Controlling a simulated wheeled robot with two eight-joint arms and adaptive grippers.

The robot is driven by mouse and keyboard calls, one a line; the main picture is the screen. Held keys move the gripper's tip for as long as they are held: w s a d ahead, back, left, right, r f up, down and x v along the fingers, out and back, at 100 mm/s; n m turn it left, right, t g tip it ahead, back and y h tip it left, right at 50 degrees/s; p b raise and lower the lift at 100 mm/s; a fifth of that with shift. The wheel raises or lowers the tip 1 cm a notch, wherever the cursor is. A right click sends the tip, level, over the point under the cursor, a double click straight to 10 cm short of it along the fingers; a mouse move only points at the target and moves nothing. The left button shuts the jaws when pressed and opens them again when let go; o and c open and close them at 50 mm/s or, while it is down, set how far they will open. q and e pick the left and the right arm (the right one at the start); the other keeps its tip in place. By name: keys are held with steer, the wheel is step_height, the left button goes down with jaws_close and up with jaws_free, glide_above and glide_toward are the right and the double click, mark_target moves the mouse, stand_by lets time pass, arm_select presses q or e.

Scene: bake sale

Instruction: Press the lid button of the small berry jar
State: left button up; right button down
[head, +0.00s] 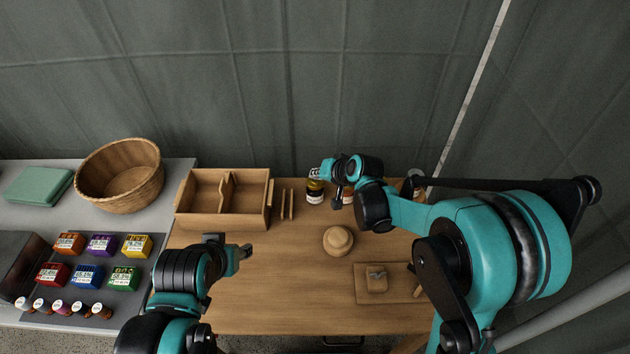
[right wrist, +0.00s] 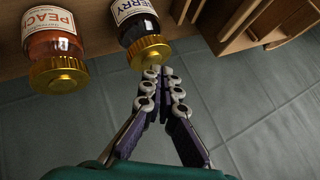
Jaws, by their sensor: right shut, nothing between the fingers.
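The berry jar (right wrist: 137,25) has dark contents, a white label ending in "ERRY" and a gold lid (right wrist: 147,50) in the right wrist view. In the head view the berry jar (head: 315,192) stands at the back of the wooden table. My right gripper (right wrist: 161,71) is shut and empty, its fingertips close beside the lid's edge; I cannot tell whether they touch. In the head view the right gripper (head: 315,173) is at the berry jar's far side. My left gripper (head: 244,253) is low over the table's left part; its jaw opening is unclear.
An orange peach jar (right wrist: 56,45) with a gold lid stands next to the berry jar. A divided wooden box (head: 222,212) is to the left. A round wooden piece (head: 338,240) and a board (head: 400,292) are nearer. A grey curtain (head: 250,100) hangs behind the table.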

mark_target(317, 182)
steer(key=shift+f+b, duration=0.3)
steer(key=shift+f, duration=0.05)
stand_by(0.5)
steer(key=shift+r, duration=0.1)
steer(key=shift+r+p, duration=0.6)
steer(key=shift+r, duration=0.1)
step_height(317, 182, up, 5)
steer(key=p, duration=0.4)
stand_by(0.5)
stand_by(0.5)
